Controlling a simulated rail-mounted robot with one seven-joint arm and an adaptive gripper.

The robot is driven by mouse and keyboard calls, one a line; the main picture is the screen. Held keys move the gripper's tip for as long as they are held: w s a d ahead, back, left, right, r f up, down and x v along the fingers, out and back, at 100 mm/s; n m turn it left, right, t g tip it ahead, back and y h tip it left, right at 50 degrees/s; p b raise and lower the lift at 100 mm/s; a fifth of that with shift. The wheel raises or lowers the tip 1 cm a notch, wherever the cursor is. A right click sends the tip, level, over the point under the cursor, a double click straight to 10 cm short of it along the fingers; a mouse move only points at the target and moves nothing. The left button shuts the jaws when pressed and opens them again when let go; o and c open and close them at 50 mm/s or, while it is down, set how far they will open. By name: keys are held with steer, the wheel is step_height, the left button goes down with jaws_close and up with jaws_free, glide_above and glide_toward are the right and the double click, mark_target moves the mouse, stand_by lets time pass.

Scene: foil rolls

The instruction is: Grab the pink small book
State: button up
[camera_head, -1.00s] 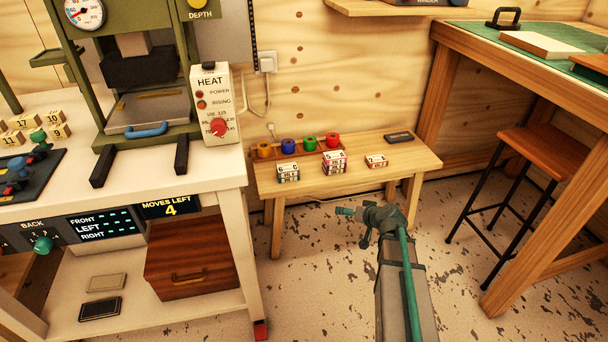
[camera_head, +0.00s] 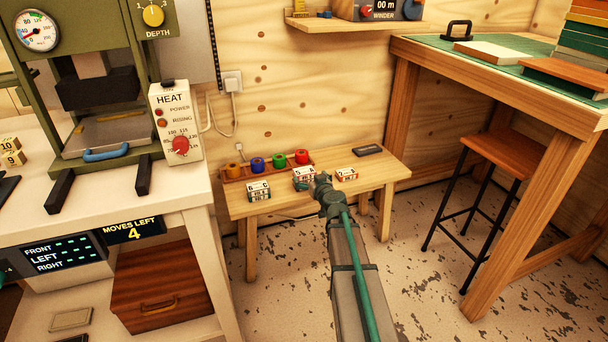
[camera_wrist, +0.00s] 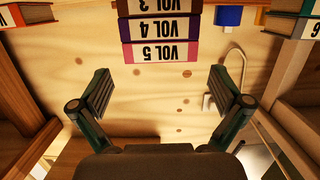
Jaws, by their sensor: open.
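The pink book, marked VOL 5 (camera_wrist: 160,52), is at one end of a small stack in the wrist view, lowest in that upside-down picture, against a purple VOL 4 book (camera_wrist: 160,28). In the head view the middle stack (camera_head: 303,175) stands on a low wooden bench (camera_head: 282,202), partly hidden by my gripper (camera_head: 320,183). In the wrist view my gripper (camera_wrist: 163,92) is open and empty. Its fingers are spread wider than the stack, and the pink book lies above the gap between them in the picture, apart from both.
Other small book stacks stand left (camera_head: 257,190) and right (camera_head: 346,175) of the middle one. A rack of colored foil rolls (camera_head: 269,165) is behind them. A dark flat object (camera_head: 368,150) lies at the bench's back right. A stool (camera_head: 505,160) stands farther right.

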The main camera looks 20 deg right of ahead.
mark_target(304, 170)
steer(key=shift+x, duration=3.1)
steer(key=shift+s, duration=0.1)
steer(key=c, duration=1)
